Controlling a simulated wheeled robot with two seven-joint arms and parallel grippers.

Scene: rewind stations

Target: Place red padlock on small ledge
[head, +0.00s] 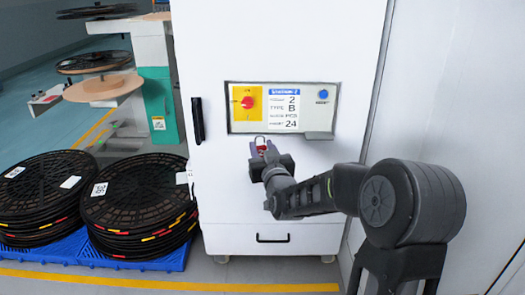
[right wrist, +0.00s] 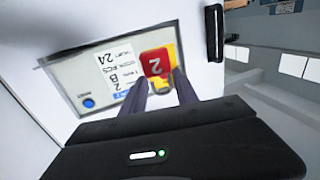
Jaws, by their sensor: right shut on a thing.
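My right gripper (head: 264,152) is in front of the white cabinet, just below the control panel (head: 236,127). It is shut on the red padlock (head: 262,146), which shows small, with a pale shackle on top. In the right wrist view the red padlock (right wrist: 155,63) is between the fingertips (right wrist: 160,85), with a number 2 on its face. The small grey ledge (head: 318,135) sticks out under the panel's lower right corner. It looks bare and is right of the padlock, apart from it. My left gripper is not in view.
The panel carries a red rotary switch (head: 248,102) on a yellow plate, a label and a blue button (head: 323,95). A dark door handle (head: 199,120) is at the left and a drawer handle (head: 273,238) below. Black reels (head: 139,195) stand on blue pallets at left.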

